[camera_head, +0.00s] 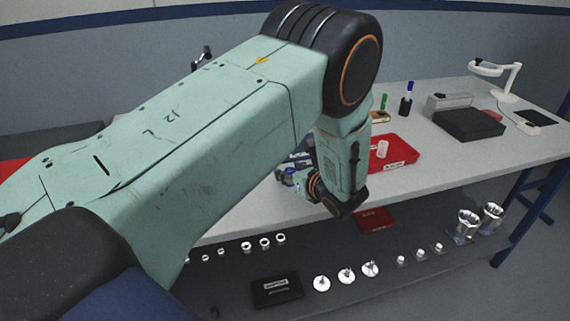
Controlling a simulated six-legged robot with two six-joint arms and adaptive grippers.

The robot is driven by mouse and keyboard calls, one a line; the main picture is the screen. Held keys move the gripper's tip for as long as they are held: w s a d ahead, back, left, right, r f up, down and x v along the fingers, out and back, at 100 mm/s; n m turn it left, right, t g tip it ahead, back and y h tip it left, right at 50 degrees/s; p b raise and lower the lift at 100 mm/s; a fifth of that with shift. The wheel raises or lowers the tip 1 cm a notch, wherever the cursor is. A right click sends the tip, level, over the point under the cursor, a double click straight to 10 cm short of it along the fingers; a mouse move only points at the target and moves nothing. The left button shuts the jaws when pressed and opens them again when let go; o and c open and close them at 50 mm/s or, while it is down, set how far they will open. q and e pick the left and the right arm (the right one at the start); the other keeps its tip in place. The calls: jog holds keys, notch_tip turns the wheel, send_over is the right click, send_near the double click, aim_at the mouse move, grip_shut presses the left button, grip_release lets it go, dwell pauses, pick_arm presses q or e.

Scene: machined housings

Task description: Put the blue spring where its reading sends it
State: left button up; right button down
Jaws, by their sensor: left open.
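My left arm crosses the view from the left and hides much of the table. My left gripper (292,177) shows in part beyond the arm, low over the table's front edge; it is open. I cannot make out the blue spring; it may be hidden behind my arm. A red tray (405,152) with a label on its front stands on the table right of my wrist. A white, cylinder-like piece (382,148) is in it. My right gripper is not in view.
A dark grey case (467,124), a white lamp-like stand (506,82) and a dark flat pad (535,117) are at the table's right. The lower shelf holds several metal parts, a black box (277,290) and a red box (374,219).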

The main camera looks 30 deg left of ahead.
pick_arm(q)
jog(key=p+v, duration=0.3)
jog(key=v, duration=0.3)
jog(key=shift+s+d+r, duration=0.15)
jog(key=shift+d+r, duration=0.05)
jog(key=shift+r, duration=0.15)
jog(key=shift+s+d+r, duration=0.1)
jog(key=shift+s+d, duration=0.15)
jog(key=shift+d, duration=0.3)
jog(key=shift+s+d, duration=0.15)
jog(key=shift+d, duration=0.05)
